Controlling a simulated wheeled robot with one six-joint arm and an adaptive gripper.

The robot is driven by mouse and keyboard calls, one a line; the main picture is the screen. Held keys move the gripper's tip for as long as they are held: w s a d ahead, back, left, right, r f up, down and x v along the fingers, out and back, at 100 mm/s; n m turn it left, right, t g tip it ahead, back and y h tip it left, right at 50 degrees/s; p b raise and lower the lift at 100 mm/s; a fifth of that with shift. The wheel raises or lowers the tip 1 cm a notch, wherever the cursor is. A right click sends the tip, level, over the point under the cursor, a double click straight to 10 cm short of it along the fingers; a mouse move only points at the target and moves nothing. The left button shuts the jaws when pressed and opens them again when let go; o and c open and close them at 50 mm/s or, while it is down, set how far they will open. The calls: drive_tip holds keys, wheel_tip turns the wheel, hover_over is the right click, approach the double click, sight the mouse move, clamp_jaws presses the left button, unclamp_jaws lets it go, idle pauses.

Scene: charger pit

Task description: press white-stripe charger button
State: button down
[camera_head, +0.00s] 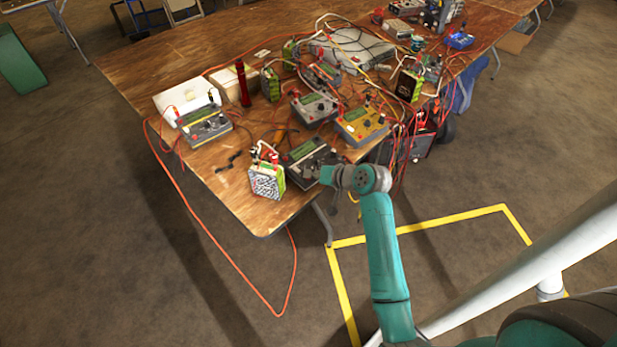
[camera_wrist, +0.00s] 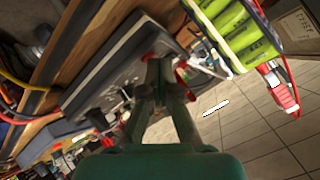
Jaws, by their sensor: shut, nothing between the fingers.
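A dark grey charger (camera_head: 311,162) with a green screen stands at the table's near edge, and in the wrist view the charger (camera_wrist: 112,66) fills the upper left, with a pale band along its side. I cannot make out clearly whether that band is the white stripe. My gripper (camera_head: 329,176) is at the charger's near right end, and in the wrist view its fingertips (camera_wrist: 160,64) are together and empty, over or against the charger's front. A red plug is right beside the fingertips. The button is hidden or too small to tell.
A green battery pack (camera_head: 266,181) with red leads stands left of the charger; it also shows in the wrist view (camera_wrist: 232,32). Other chargers are the yellow one (camera_head: 362,124), a grey one (camera_head: 314,107) and a yellow-striped one (camera_head: 204,125). Cables clutter the table (camera_head: 237,195).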

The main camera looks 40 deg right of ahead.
drive_tip(key=shift+s+r, duration=0.15)
drive_tip(key=shift+r, duration=0.6)
drive_tip(key=shift+r, duration=0.1)
drive_tip(key=r, duration=0.2)
drive_tip(key=s+r, duration=0.1)
drive_tip(key=r, duration=0.1)
drive_tip(key=shift+r, duration=0.4)
idle(0.6)
